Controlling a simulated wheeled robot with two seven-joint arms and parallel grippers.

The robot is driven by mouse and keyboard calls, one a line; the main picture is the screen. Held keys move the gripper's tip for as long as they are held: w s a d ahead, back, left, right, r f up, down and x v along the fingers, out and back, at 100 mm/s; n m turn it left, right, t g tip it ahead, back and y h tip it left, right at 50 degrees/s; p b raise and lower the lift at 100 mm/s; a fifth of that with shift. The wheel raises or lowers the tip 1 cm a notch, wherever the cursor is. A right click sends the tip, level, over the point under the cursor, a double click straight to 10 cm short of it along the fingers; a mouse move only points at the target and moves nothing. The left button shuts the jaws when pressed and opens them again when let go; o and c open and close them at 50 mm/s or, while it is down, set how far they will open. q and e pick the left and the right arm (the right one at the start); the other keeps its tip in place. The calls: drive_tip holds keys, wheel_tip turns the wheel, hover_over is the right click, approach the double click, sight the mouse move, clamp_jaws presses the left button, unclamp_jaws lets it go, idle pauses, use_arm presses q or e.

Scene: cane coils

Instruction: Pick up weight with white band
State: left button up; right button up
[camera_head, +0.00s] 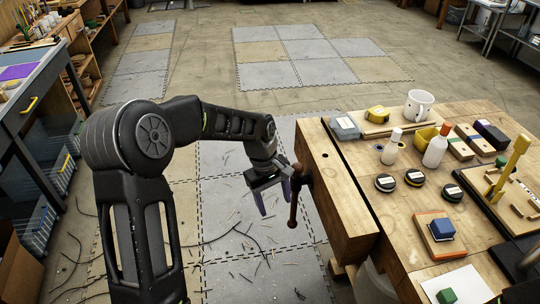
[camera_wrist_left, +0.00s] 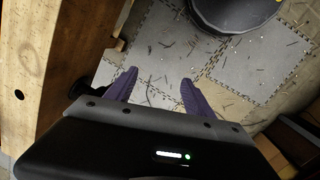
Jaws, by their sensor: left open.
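Three small round black weights lie on the wooden workbench (camera_head: 345,205) in the head view: a left one (camera_head: 385,183), a middle one (camera_head: 414,178) and a right one (camera_head: 452,192). Each has a pale label on top; the band colours are too small to tell apart surely. My left gripper (camera_head: 274,201) is open and empty, pointing down beside the bench's left edge, near the vise handle and well left of the weights. Its purple fingers also show apart in the left wrist view (camera_wrist_left: 158,78), above the floor. No weight shows there. My right gripper is not in view.
The vise handle (camera_head: 294,205) sticks out by my left gripper. A blue block on an orange-edged board (camera_head: 434,238) lies in front. Bench wood left of the weights is clear.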

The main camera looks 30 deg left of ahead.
use_arm(q)
drive_tip(key=s+d+f+m+h, duration=0.2)
drive_tip(key=s+d+f+m, duration=0.35)
drive_tip(key=d+f, duration=0.7)
drive_tip(key=s+d+f+m, duration=0.2)
drive_tip(key=s+f, duration=0.3)
drive_tip(key=s, duration=0.4)
drive_tip(key=s+d+f+m, duration=0.2)
drive_tip(key=s+d+f, duration=0.2)
drive_tip(key=s, duration=0.5)
wheel_tip(320, 180, down, 2)
drive_tip(key=shift+s+f, duration=0.1)
drive_tip(key=shift+s, duration=0.1)
drive_tip(key=shift+d, duration=0.1)
drive_tip(key=shift+c, duration=0.5)
